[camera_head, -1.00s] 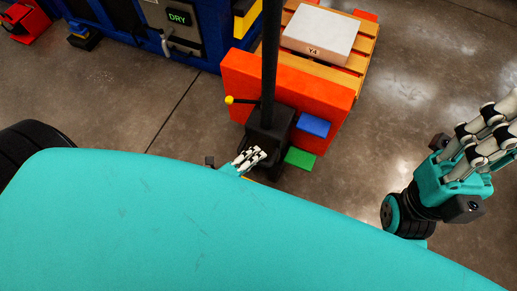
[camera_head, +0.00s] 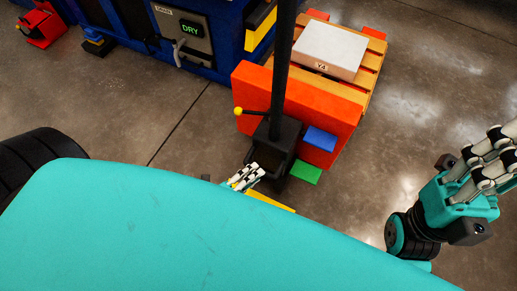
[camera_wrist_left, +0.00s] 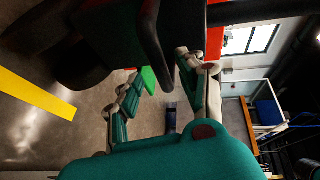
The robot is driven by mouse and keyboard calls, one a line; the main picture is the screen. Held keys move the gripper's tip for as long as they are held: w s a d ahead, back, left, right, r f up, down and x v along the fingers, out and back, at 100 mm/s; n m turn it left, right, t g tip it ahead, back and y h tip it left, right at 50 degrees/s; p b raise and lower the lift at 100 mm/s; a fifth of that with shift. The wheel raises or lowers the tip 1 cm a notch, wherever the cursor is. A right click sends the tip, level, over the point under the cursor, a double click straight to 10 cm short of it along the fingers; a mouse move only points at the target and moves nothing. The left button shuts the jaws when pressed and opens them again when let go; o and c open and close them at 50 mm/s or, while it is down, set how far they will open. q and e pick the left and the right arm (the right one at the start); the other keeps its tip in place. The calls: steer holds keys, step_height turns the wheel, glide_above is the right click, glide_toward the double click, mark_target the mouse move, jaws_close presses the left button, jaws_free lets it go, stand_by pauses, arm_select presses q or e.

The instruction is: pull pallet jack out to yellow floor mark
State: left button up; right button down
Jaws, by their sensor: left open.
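The pallet jack has an orange-red body (camera_head: 300,110), a black base block (camera_head: 273,148) and a tall black handle post (camera_head: 283,65). Its forks are hidden under a wooden pallet (camera_head: 362,90). A yellow floor mark (camera_head: 272,202) partly shows past my teal body's edge; a yellow stripe also shows in the left wrist view (camera_wrist_left: 35,95). My left gripper (camera_head: 250,172) is beside the jack's base, partly hidden. In the wrist view its fingers (camera_wrist_left: 165,95) are apart, below a dark part. Contact is unclear. My right gripper (camera_head: 490,155) is far right, away from the jack; its finger opening is unclear.
A white box (camera_head: 329,50) marked Y4 sits on the pallet. A blue machine (camera_head: 222,62) with a DRY display stands behind at left. A red object (camera_head: 40,27) is at far left. Bare concrete floor lies left and right of the jack.

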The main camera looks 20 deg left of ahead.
arm_select(q)
steer(key=v, duration=0.9)
steer(key=shift+s, duration=0.25)
steer(key=shift+a, duration=0.15)
